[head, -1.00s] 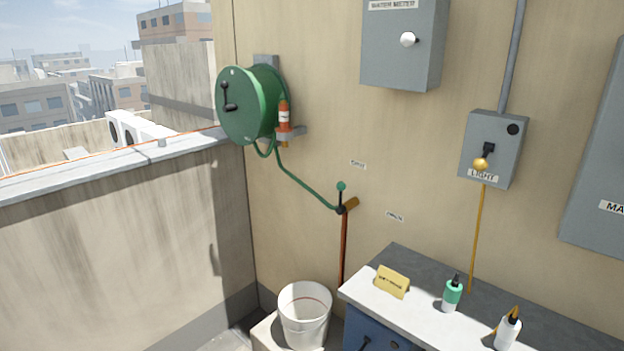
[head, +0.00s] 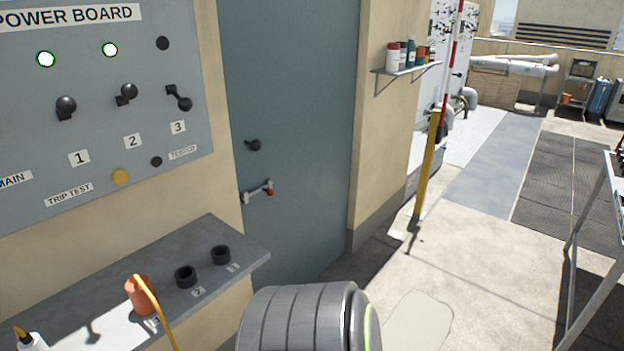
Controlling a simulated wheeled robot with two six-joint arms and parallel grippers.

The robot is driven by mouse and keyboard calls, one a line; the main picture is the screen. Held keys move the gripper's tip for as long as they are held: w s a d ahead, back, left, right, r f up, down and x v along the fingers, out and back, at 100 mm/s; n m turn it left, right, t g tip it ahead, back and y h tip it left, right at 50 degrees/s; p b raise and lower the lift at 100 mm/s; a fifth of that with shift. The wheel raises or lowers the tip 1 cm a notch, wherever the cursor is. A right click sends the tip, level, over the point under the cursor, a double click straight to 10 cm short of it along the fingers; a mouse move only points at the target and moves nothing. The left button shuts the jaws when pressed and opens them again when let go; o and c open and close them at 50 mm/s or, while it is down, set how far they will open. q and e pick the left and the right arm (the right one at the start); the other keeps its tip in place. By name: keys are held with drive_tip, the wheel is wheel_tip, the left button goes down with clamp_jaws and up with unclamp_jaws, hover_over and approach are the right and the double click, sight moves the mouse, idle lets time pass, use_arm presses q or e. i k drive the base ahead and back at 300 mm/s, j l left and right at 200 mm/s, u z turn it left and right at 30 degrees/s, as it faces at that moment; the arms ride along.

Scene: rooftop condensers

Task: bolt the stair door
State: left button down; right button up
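The stair door (head: 295,110) is a flat grey-blue door, standing in the beige wall in the middle of the head view. It looks closed. A dark round knob (head: 254,145) sits near its left edge. Below the knob is a bolt (head: 258,191), a pale metal bar with a red end, at the door's left edge. I cannot tell whether the bolt is across the frame. A grey ribbed part of my own arm shows at the bottom middle, below the door. Neither gripper's fingers are in view.
A power board (head: 100,100) with levers hangs left of the door. A grey shelf (head: 225,230) below it holds black sockets and an orange plug (head: 140,295) with a yellow cord. A yellow post (head: 428,165) stands right; the floor beyond is partly clear.

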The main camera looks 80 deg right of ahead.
sight(270, 192)
drive_tip(key=z, duration=2.45)
drive_tip(key=i+l, duration=0.4)
drive_tip(key=i+l+u, duration=0.1)
drive_tip(key=i+l, duration=0.35)
drive_tip(key=l, duration=0.15)
drive_tip(key=i+l, duration=0.35)
drive_tip(key=l, duration=0.15)
drive_tip(key=i+l+u, duration=0.15)
drive_tip(key=i+l, duration=0.25)
drive_tip(key=l, duration=0.15)
